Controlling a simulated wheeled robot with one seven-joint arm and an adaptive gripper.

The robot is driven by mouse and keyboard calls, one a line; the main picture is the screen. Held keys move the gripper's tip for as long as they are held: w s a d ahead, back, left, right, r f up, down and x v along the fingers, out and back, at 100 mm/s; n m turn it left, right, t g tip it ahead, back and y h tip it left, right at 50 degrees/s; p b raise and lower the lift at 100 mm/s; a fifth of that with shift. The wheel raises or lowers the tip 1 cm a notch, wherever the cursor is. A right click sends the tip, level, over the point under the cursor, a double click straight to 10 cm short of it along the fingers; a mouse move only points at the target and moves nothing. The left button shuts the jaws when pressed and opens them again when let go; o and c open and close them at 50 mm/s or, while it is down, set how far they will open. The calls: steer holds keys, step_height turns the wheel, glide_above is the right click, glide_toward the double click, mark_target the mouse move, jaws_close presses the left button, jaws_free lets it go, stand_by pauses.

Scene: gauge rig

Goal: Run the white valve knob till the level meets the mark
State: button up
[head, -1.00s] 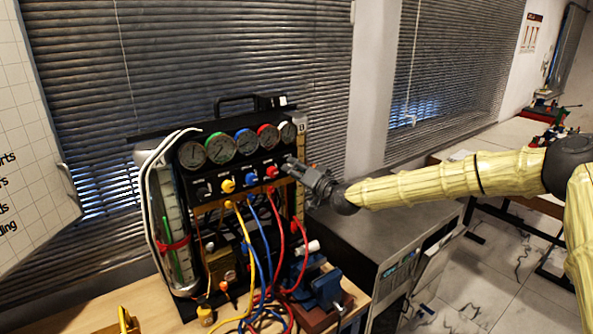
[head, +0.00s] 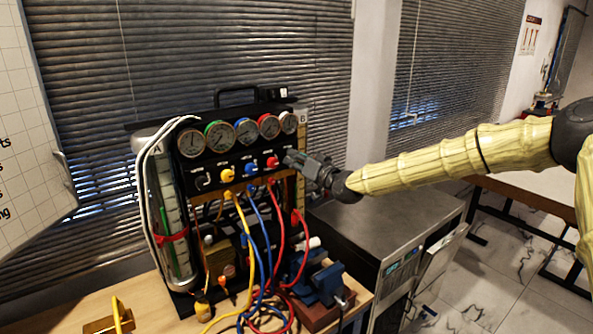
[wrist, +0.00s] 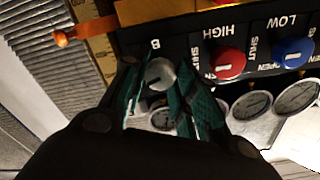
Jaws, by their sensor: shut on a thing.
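The gauge rig (head: 215,165) stands on the bench with a row of valve knobs under its dials. The white valve knob (wrist: 160,73) is at the panel's end marked B. In the wrist view it sits between the two dark green fingers of my gripper (wrist: 163,88), which is shut on it. In the head view my gripper (head: 292,160) hides this knob. The clear cylinder marked A (head: 158,185) has a scale, a green strip (head: 165,215) and a red band (head: 172,237). Green shows above and below the band; I cannot tell the exact level.
The red knob (wrist: 229,63) and blue knob (wrist: 293,52) are close beside my gripper. Yellow, blue and red hoses (head: 274,225) hang in front of the rig. A blue vise (head: 325,280) stands at its lower right. A grey cabinet (head: 385,225) is below my arm.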

steer(key=shift+f+n+b, duration=0.15)
steer(key=shift+n+b, duration=3.45)
steer(key=shift+b, duration=0.35)
steer(key=shift+f+n+b, duration=0.15)
steer(key=shift+n+b, duration=3.45)
steer(key=shift+b, duration=0.35)
steer(key=shift+d, duration=0.1)
steer(key=o, duration=1)
steer(key=shift+r, duration=0.2)
steer(key=shift+s, duration=0.1)
steer(key=v, duration=1.2)
